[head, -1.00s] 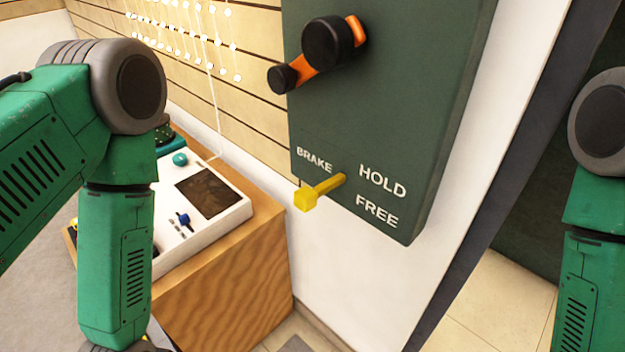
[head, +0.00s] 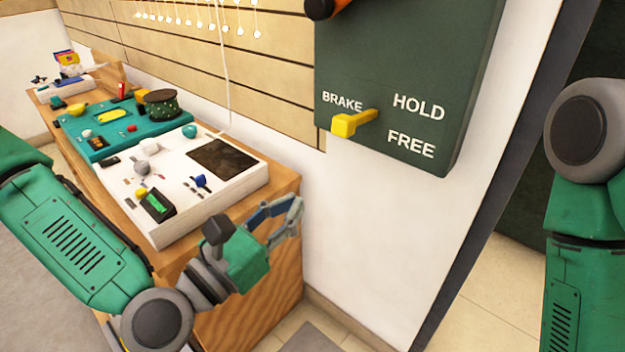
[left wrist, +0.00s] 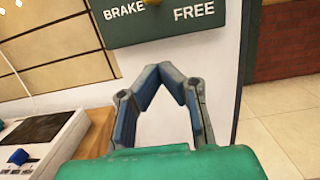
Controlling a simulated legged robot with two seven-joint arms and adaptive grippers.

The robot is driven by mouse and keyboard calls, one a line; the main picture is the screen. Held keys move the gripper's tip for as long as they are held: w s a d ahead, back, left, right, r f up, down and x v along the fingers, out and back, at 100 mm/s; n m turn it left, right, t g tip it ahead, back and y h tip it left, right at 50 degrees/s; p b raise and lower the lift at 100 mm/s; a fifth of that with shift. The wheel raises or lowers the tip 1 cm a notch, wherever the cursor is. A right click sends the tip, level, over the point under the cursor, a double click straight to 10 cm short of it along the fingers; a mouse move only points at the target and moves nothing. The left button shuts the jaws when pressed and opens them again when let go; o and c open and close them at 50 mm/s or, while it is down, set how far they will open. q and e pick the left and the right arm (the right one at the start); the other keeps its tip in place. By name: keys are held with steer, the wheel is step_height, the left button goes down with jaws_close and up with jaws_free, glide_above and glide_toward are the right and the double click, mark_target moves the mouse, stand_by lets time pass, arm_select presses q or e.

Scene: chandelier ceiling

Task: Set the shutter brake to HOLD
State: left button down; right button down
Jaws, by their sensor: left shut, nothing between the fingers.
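The yellow brake lever (head: 352,123) sticks out of the dark green box (head: 410,60) on the wall. HOLD is printed at its upper right and FREE at its lower right; the lever points out to the left, and I cannot tell which mark it is set at. My left gripper (head: 296,207) is shut and empty, below and left of the lever, beside the bench's end. In the left wrist view its fingertips (left wrist: 168,68) meet below the box (left wrist: 170,22); only the lever's lower edge (left wrist: 128,4) shows at the top. My right arm shows at the right, its gripper out of view.
A wooden bench (head: 285,260) holds a white control panel (head: 222,190) and a teal tray (head: 75,135) with several small items. A white cord and small hanging pieces are on the slatted wall. The white wall under the box is clear.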

mark_target(337, 122)
arm_select(q)
steer(key=w+d+r+b, duration=0.2)
steer(key=w+d+r, duration=0.3)
steer(key=w, duration=0.3)
steer(key=shift+d, duration=0.35)
steer(key=shift+r, duration=0.1)
step_height(337, 122, up, 5)
steer(key=g+y+p, duration=0.2)
steer(key=g+p, duration=0.1)
steer(key=p, duration=1.1)
steer(key=shift+g+y, duration=0.3)
steer(key=shift+f+p, duration=0.2)
steer(key=shift+p, duration=0.2)
steer(key=shift+f, duration=0.15)
